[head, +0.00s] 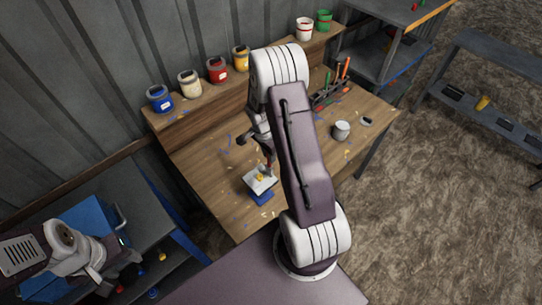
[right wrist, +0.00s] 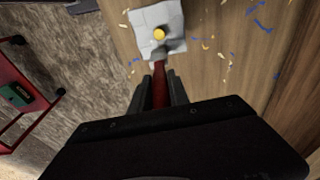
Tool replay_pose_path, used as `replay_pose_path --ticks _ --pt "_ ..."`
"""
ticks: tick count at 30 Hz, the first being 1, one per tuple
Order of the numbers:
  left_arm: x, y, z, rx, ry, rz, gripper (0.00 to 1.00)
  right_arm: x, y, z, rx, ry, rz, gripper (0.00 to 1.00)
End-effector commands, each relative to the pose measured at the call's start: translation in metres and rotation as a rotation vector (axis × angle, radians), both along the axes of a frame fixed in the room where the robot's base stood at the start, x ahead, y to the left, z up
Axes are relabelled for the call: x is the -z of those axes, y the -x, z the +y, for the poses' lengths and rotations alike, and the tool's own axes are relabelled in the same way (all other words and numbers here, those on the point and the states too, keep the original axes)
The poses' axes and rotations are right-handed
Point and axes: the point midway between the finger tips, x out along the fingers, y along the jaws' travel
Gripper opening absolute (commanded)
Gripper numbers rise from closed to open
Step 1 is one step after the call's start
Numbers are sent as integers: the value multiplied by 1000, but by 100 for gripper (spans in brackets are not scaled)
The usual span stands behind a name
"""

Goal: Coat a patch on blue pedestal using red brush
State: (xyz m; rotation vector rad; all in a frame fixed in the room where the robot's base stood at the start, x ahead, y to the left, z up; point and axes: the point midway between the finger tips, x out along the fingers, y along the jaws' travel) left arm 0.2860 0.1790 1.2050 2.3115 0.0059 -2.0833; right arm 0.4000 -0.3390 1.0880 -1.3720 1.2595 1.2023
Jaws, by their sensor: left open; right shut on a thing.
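The blue pedestal (head: 262,198) stands on the wooden table with a pale, tilted-looking square plate (head: 252,185) on top. A small yellow patch (head: 260,177) is on the plate; it also shows in the right wrist view (right wrist: 159,34). My right gripper (right wrist: 160,92) is shut on the red brush (right wrist: 160,84) by its handle. The brush points at the plate, its grey head (right wrist: 169,49) over the plate's near part, beside the yellow patch. Whether the bristles touch the plate I cannot tell. My left gripper (head: 122,269) is open and empty at the lower left, far from the pedestal.
Several paint cans, including a blue one (head: 160,98) and a red one (head: 217,70), line the back shelf. A grey can (head: 341,131) and a tool tray (head: 331,95) stand on the table's right. Paint flecks mark the tabletop (head: 215,165).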

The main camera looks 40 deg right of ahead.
Motion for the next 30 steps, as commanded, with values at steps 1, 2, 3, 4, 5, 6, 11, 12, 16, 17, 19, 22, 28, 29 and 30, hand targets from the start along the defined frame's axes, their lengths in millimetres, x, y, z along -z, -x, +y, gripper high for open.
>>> replay_pose_path --ticks 1,2,3,4,5,6,11,12,16,17,19,22,28,29,30 --pt "0 0 0 0 0 0 46 0 -3 1 0 0 0 0" --pt "0 0 0 0 0 0 46 -1 -4 1 0 0 0 0" --pt "0 0 0 0 0 0 46 -1 -4 1 0 -1 0 0" --pt "0 0 0 0 0 0 46 -1 -4 1 0 -1 1 0" --pt "0 0 0 0 0 0 46 -1 -4 1 0 -1 0 0" --pt "0 0 0 0 0 0 46 0 -6 1 0 0 0 0" --pt "3 0 0 0 0 0 46 1 -16 1 -1 0 0 0" --pt "3 0 0 0 0 0 46 1 -18 2 -1 0 0 0" --pt "3 0 0 0 0 0 46 1 -20 2 0 -1 0 0" --pt "3 0 0 0 0 0 46 1 -21 2 0 -1 0 0" --pt "4 0 0 0 0 0 46 1 -24 2 0 0 0 0" --pt "6 0 0 0 0 0 46 2 -31 3 -1 0 -1 0" --pt "6 0 0 0 0 0 46 2 -35 3 0 -1 1 0" --pt "6 0 0 0 0 0 46 2 -34 3 0 -1 1 0" --pt "7 0 0 0 0 0 46 1 -32 3 0 -1 1 0"
